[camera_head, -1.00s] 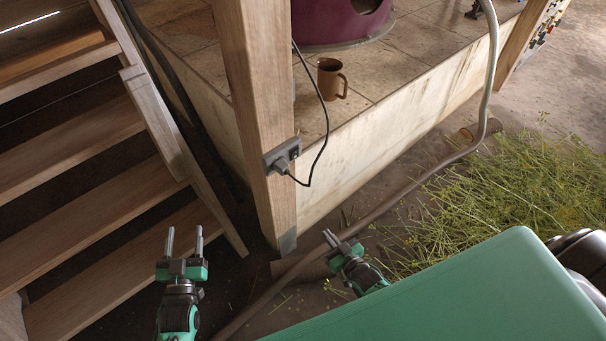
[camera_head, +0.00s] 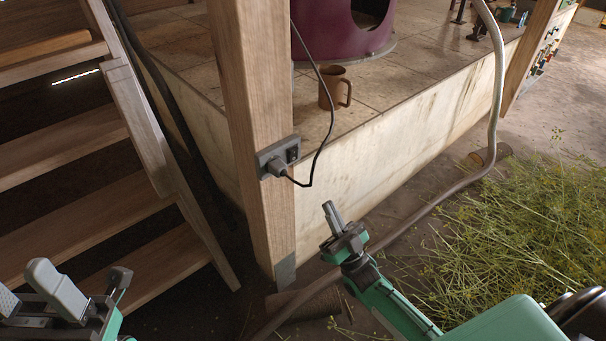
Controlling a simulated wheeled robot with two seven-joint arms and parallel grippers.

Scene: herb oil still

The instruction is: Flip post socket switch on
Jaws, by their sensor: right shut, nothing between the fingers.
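The grey post socket (camera_head: 279,157) is fixed to the wooden post (camera_head: 258,215), with a plug and black cable in it. A dark switch (camera_head: 292,154) shows on its right part; its position is too small to tell. My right gripper (camera_head: 332,214) is shut and empty, below and to the right of the socket and apart from it, its fingers pointing up. My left gripper (camera_head: 82,287) is large at the lower left, away from the post, with its fingers apart.
A brown mug (camera_head: 334,88) stands on the tiled ledge (camera_head: 400,80) beside the purple still (camera_head: 345,30). The black cable (camera_head: 322,125) hangs in a loop right of the socket. Wooden stairs (camera_head: 70,160) rise at left. A hose (camera_head: 440,205) and cut herbs (camera_head: 520,230) lie on the floor at right.

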